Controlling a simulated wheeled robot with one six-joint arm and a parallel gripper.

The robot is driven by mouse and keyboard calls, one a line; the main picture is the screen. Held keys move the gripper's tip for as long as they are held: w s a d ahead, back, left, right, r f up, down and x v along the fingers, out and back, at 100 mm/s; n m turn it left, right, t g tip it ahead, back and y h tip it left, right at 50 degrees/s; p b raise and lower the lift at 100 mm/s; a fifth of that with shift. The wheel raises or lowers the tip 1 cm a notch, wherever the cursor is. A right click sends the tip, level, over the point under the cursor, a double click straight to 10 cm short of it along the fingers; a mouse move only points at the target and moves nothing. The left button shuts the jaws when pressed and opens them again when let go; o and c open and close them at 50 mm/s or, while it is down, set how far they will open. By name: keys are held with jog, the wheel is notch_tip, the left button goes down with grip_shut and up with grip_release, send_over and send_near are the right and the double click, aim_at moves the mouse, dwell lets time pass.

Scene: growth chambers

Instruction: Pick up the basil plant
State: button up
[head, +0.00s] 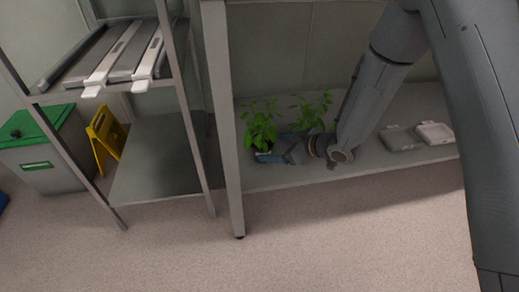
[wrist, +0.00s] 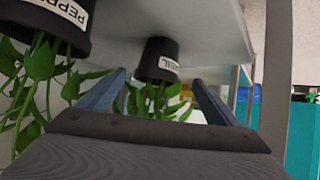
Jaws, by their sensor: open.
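The basil plant is in a black pot (wrist: 158,56) with a white label, shown upside down near the middle of the wrist view. Its green leaves also show in the head view (head: 260,126), on the low shelf. My gripper (head: 272,148) is low over the shelf, pointing left toward this plant. In the wrist view its two blue-grey fingers (wrist: 158,88) are apart, with the basil between their lines and a little beyond. I cannot tell whether a finger touches the pot. The arm partly hides the shelf.
A pepper plant in a labelled black pot (wrist: 62,22) stands close beside the basil; its leaves show behind my gripper (head: 312,110). A shelf post (head: 226,120) rises just left of the basil. Two flat grey items (head: 402,138) (head: 435,132) lie on the shelf at right.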

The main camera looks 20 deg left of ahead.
aim_at(260, 144)
jog(key=shift+w+d+f+g+y, duration=0.1)
jog(key=shift+d+g+y, duration=0.05)
jog(key=shift+y, duration=0.4)
jog(key=shift+d+f+g+y, duration=0.1)
jog(key=shift+d+g+y, duration=0.05)
jog(key=shift+y, duration=0.4)
jog(key=shift+a+f, duration=0.1)
jog(key=shift+a, duration=0.1)
jog(key=shift+b+x, duration=2.15)
jog(key=shift+x, duration=1.55)
jog(key=shift+w, duration=0.2)
jog(key=c, duration=1.3)
jog(key=shift+r+p, duration=0.3)
